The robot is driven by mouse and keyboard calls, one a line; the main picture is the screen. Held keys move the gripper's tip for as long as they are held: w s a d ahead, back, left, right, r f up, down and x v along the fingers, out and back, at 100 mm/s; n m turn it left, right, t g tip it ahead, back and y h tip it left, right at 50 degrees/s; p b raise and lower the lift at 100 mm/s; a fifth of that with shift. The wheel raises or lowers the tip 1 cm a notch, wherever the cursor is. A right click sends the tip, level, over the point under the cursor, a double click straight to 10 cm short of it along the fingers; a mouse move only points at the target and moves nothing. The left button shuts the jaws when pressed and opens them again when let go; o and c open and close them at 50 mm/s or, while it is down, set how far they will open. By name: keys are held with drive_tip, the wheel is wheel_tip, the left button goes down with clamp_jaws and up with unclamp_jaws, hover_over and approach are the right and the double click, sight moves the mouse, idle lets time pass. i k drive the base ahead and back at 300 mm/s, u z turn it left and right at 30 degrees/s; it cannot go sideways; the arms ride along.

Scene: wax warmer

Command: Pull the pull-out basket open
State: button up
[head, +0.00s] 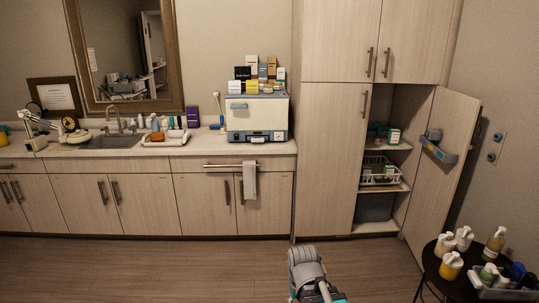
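A white wire basket (372,171), which looks like the pull-out basket, sits inside the open tall cabinet on the right. It rests at the middle shelf level, within the cabinet, with small items in it. Its front faces the room, and its left side lies close to the cabinet's closed left door. Part of my own arm shows at the bottom centre, well short of the cabinet and apart from the basket. My gripper's fingers cannot be made out in the head view.
The cabinet door (445,165) stands open to the right, with a grey-blue holder (437,150) on its inside. A dark bin (375,207) sits below the basket. A round black table (432,267) with bottles stands at lower right. Floor before the cabinet is clear.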

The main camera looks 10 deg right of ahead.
sight(376, 180)
drive_tip(key=z, duration=0.2)
drive_tip(key=i, duration=1.55)
drive_tip(key=z, duration=0.45)
drive_tip(key=i, duration=0.8)
drive_tip(key=z, duration=0.45)
drive_tip(key=i, duration=1.2)
drive_tip(key=z, duration=0.3)
